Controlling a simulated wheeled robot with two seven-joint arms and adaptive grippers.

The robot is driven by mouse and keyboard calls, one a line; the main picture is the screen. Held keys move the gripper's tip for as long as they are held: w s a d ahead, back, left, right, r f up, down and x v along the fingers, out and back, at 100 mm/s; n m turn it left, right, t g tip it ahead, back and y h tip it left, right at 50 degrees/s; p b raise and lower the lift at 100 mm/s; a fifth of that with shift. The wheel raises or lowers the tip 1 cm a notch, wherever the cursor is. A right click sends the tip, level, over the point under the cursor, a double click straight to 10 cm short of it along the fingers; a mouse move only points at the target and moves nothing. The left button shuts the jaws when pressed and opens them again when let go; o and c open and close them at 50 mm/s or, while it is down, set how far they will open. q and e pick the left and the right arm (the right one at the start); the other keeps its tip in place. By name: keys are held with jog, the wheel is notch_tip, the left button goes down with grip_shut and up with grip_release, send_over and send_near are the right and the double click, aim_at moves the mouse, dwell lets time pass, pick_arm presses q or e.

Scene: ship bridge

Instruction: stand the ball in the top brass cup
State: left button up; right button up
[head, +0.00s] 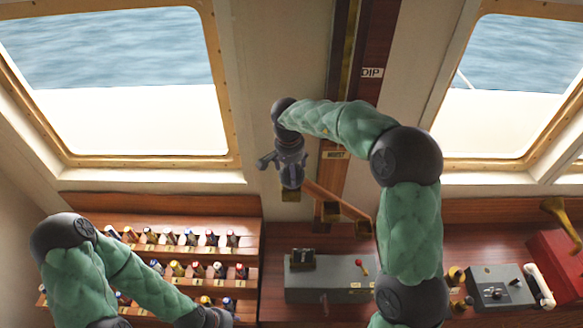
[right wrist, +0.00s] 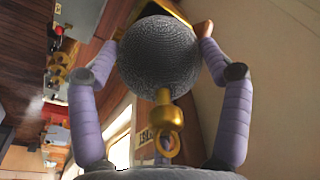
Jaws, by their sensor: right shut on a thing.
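The ball (right wrist: 158,55) is dark grey with a woven surface and has a brass fitting and ring (right wrist: 164,125) on the camera side. My right gripper (right wrist: 158,45) is shut on it, with one purple finger on each side. In the head view my right gripper (head: 285,172) is beside the wall post; the ball is hard to make out there. Contact between ball and cup cannot be told.
The wall post carries HOIST (head: 335,155) and DIP (head: 372,73) labels.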

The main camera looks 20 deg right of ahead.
jog(key=o, duration=1.6)
jog(key=r, duration=0.4)
jog(key=s+r, duration=0.1)
jog(key=r, duration=0.3)
jog(key=a+r, duration=0.1)
jog(key=r, duration=0.3)
jog(key=shift+s, duration=0.15)
jog(key=shift+d, duration=0.1)
